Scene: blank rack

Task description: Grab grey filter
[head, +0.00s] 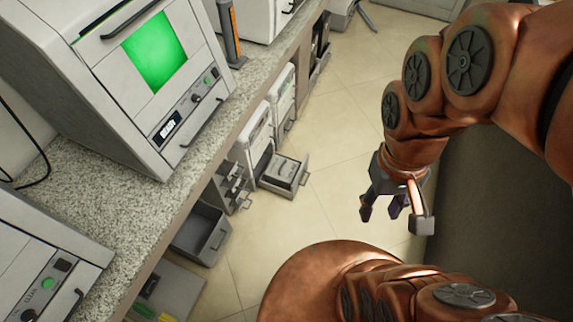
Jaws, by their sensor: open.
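My gripper (382,212) hangs in the air right of the picture's middle, pointing down, with its fingers apart and nothing between them. A dark grey block (287,172), possibly the grey filter, lies in a pulled-out drawer (271,187) of a low white unit under the counter. I cannot tell for sure that it is the filter. My gripper is to the right of this drawer, well apart from it.
The speckled counter (110,185) carries a large machine with a green screen (153,53). Below it are a small metal rack (238,184) and an open grey bin (200,233). A lower box holds yellow and green handles (155,314). Tiled floor (335,190) lies clear between the drawer and my arm.

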